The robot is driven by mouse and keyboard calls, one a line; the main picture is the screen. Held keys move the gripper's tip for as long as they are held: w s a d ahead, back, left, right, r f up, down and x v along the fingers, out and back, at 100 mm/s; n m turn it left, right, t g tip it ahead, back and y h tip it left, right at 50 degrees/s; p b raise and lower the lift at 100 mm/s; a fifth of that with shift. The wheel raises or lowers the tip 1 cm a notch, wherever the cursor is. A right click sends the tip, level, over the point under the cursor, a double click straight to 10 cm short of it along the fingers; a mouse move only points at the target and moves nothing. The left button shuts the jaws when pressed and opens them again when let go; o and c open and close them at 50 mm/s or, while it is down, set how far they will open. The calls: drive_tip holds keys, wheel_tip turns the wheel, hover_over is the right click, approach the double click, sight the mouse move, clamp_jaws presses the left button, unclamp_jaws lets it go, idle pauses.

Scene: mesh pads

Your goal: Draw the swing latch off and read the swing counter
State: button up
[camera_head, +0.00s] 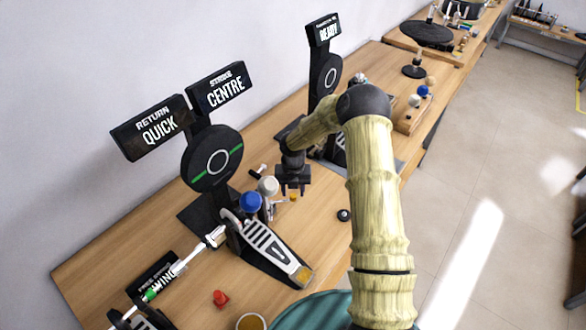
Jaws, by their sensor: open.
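A dark sign ending in "SWING" (155,275) stands at the lower left. A black unit (140,321) below is cut off by the picture's lower edge. I cannot pick out the swing latch or a counter reading with certainty. My gripper (293,192) is open and empty, jaws pointing down, above the wooden table behind the silver pedal (265,245). It is well to the upper right of the swing sign.
Signs read "RETURN QUICK" (155,127), "STROKE CENTRE" (219,88) and "READY" (328,31). Blue (250,202) and pale (268,186) knobs stand by the pedal. A teal round surface (310,314) is at the bottom.

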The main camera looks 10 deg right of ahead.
sight(293, 197)
wheel_tip(293, 197, up, 16)
drive_tip(key=b, duration=0.3)
drive_tip(key=shift+f, duration=0.15)
drive_tip(key=shift+s, duration=0.15)
drive_tip(key=s+d+r+m+t, duration=0.1)
drive_tip(key=s+r+m, duration=0.1)
drive_tip(key=s+m, duration=1)
drive_tip(key=s+d+r+m+t, duration=0.1)
drive_tip(key=s+r+m, duration=0.1)
drive_tip(key=s+m, duration=1)
drive_tip(key=m, duration=0.9)
drive_tip(key=shift+s+d+m+t, duration=0.25)
drive_tip(key=shift+s+m+t, duration=0.05)
drive_tip(key=shift+s, duration=0.05)
drive_tip(key=shift+w+r, duration=0.1)
idle(1.7)
